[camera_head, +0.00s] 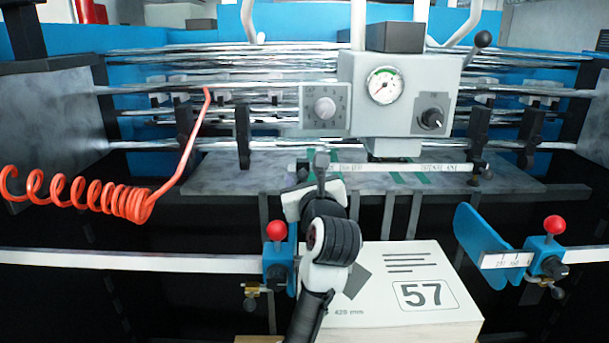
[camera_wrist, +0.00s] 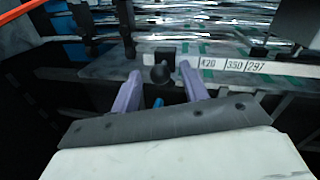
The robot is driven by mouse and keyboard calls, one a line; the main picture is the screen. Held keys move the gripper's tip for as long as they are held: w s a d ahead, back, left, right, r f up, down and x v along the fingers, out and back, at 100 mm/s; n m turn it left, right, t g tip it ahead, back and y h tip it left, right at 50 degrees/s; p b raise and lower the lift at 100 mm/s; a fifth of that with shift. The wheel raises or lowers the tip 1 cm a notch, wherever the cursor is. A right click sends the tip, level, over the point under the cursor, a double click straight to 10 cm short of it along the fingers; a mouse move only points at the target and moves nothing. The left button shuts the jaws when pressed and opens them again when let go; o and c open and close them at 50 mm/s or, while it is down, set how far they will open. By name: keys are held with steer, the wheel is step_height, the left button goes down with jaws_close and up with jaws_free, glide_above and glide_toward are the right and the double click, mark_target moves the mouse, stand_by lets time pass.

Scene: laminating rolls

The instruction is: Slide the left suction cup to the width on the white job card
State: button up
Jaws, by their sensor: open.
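The white job card (camera_head: 385,267) lies on a stack at the lower middle of the head view; it shows a large 57 and small print that looks like 420 or 428 mm. A white scale bar (camera_head: 400,168) runs along the machine; in the wrist view the scale (camera_wrist: 232,65) reads 420, 350, 297 from left to right. A dark round knob (camera_wrist: 159,75) on a block sits left of the 420 mark; I take it as the left suction cup's slider. My gripper (camera_head: 322,160) is open; in the wrist view its fingers (camera_wrist: 159,82) stand either side of the knob. Contact cannot be told.
A similar dark slider (camera_head: 479,168) sits at the scale's right end. Two blue side guides with red knobs (camera_head: 277,230) (camera_head: 555,225) stand on the front rail (camera_head: 130,260). A gauge box (camera_head: 395,95) hangs above the scale. A red coiled hose (camera_head: 110,197) is at left.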

jaws_close()
stand_by(0.3)
steer(key=shift+d, duration=0.1)
steer(key=d, duration=0.3)
steer(key=shift+d, duration=0.1)
jaws_free()
